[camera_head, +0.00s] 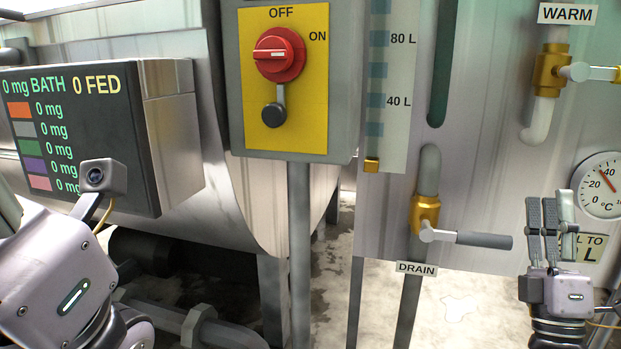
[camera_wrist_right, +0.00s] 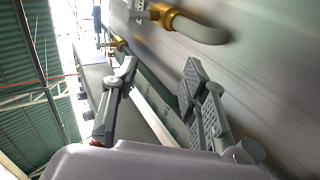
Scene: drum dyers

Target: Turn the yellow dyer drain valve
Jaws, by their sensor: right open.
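The drain valve (camera_head: 424,213) has a brass body on a grey pipe, above a "DRAIN" label (camera_head: 416,268). Its grey lever (camera_head: 484,240) points right, roughly level. My right gripper (camera_head: 549,200) is to the right of the lever's end, fingers up, apart from it in the picture. In the right wrist view the right gripper (camera_wrist_right: 158,76) has its padded fingers apart with nothing between them. I cannot pick out the drain lever in that view. My left wrist shows at the left edge of the head view; its fingers are not visible.
The warm valve (camera_head: 551,70) is above my right gripper, and a temperature dial (camera_head: 601,186) is beside it. A yellow switch panel (camera_head: 284,100) on a post stands left of the drain valve. A display box (camera_head: 95,135) is at the left.

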